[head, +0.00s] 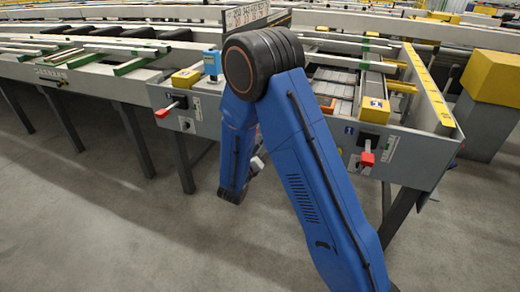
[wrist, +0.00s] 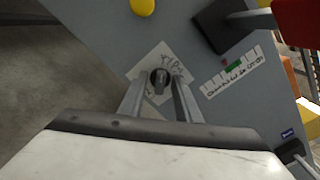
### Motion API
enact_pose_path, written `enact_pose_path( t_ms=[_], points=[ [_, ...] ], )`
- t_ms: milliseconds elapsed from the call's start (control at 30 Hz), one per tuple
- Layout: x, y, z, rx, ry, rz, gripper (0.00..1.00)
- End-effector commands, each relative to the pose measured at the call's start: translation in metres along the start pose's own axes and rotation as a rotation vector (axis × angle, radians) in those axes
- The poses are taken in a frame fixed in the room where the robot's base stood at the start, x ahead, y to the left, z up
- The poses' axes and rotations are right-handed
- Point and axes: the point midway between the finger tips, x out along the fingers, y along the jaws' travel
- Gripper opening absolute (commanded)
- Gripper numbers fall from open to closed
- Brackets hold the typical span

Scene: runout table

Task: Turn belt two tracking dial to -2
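A black dial knob (wrist: 160,82) sits on a tilted white square plate with handwritten marks, on a grey panel (wrist: 110,35) in the wrist view. The marks are too small to read surely, and I cannot tell the dial's setting. My gripper (wrist: 159,88) is open, its two grey fingers on either side of the knob with small gaps visible. I cannot tell how deep the fingertips reach around it. In the head view my blue arm hides the dial and most of the gripper.
In the wrist view a black switch block (wrist: 222,22), a red handle (wrist: 297,22) and a white scale strip with a green band (wrist: 232,70) lie right of the dial. A yellow button (wrist: 143,6) is above. The head view shows the runout table's front panel (head: 415,155) and clear floor.

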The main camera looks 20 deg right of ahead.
Motion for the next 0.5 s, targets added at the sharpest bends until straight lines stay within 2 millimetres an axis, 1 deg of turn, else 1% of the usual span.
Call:
enact_pose_path(
  t_ms=[267,367,500],
  points=[
    [-0.003,0.000,0.000,0.000,0.000,0.000,0.30],
    [-0.012,0.000,0.001,0.000,-0.001,0.001,0.30],
    [-0.033,0.000,0.001,0.000,-0.002,0.002,0.30]
  ],
)
